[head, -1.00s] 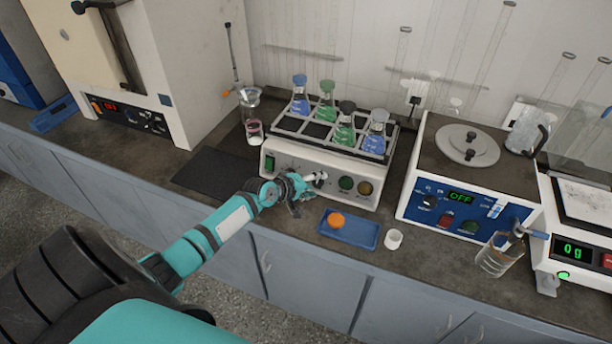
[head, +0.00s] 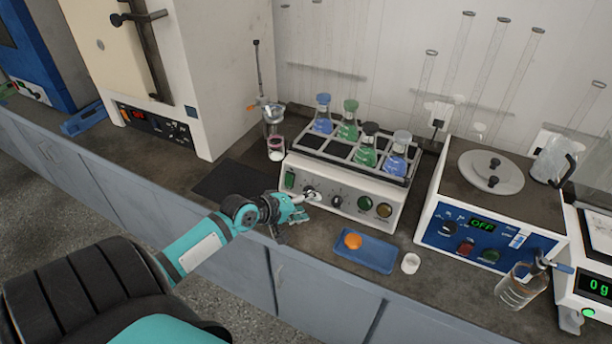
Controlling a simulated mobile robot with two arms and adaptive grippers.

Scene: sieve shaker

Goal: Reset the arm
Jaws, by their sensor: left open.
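My left arm reaches in from the lower left, teal and black. Its gripper (head: 306,197) is at the front panel of the shaker (head: 345,187), by the left-hand knob. The fingers are small here, and I cannot tell whether they touch the knob. The gripper is open and holds nothing that I can see. The shaker's rack carries several stoppered flasks with blue and green liquid, such as a blue flask (head: 323,115) and a green flask (head: 348,121). A green switch (head: 290,179) sits at the panel's left end. My right gripper is not in view.
A blue tray (head: 377,262) with an orange round object (head: 352,241) and a white cup (head: 410,263) lie in front of the shaker. A hot plate unit (head: 470,238) reading OFF, a glass beaker (head: 517,288) and a balance (head: 590,290) stand right. A dark mat (head: 228,184) lies left.

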